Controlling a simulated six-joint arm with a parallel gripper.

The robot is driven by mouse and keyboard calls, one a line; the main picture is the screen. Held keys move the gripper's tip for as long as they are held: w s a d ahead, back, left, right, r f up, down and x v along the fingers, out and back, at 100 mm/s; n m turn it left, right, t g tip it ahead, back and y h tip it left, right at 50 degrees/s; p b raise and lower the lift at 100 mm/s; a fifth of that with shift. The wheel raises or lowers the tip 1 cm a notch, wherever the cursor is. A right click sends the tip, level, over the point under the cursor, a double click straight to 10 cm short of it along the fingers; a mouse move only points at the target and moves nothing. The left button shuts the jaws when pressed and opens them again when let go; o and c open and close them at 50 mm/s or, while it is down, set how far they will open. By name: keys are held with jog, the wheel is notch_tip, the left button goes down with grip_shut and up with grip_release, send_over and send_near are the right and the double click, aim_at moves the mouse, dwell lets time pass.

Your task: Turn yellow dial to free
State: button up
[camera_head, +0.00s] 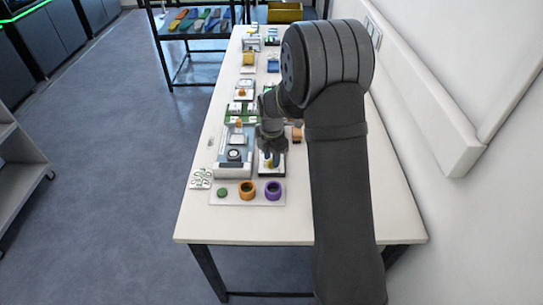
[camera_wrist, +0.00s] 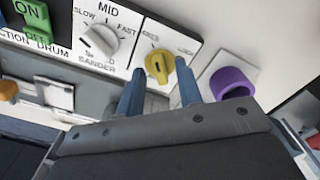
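The yellow dial (camera_wrist: 160,66) sits on a white panel in the wrist view, with a dark slot across its face. Its printed labels are too small to read surely. In the head view the yellow dial (camera_head: 270,164) shows just below my gripper. My gripper (camera_wrist: 162,92) has its two blue fingers spread apart, their tips close to the dial, one on each side of its near edge. Nothing is held between them. My gripper (camera_head: 271,150) points down over the panel in the head view. Whether a finger touches the dial I cannot tell.
A white speed knob (camera_wrist: 100,40) marked SLOW, MID and FAST sits left of the dial. A green ON/OFF switch (camera_wrist: 33,14) lies further left. A purple ring (camera_wrist: 232,84) is close on the right. An orange ring (camera_head: 247,190) and green piece (camera_head: 222,192) share its white tray (camera_head: 232,202).

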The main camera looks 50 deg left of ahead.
jog(key=shift+r, duration=0.1)
notch_tip(320, 180, up, 17)
jog(key=shift+r, duration=0.15)
dwell(0.8)
notch_tip(320, 180, down, 18)
jog(key=shift+r, duration=0.2)
dwell(0.3)
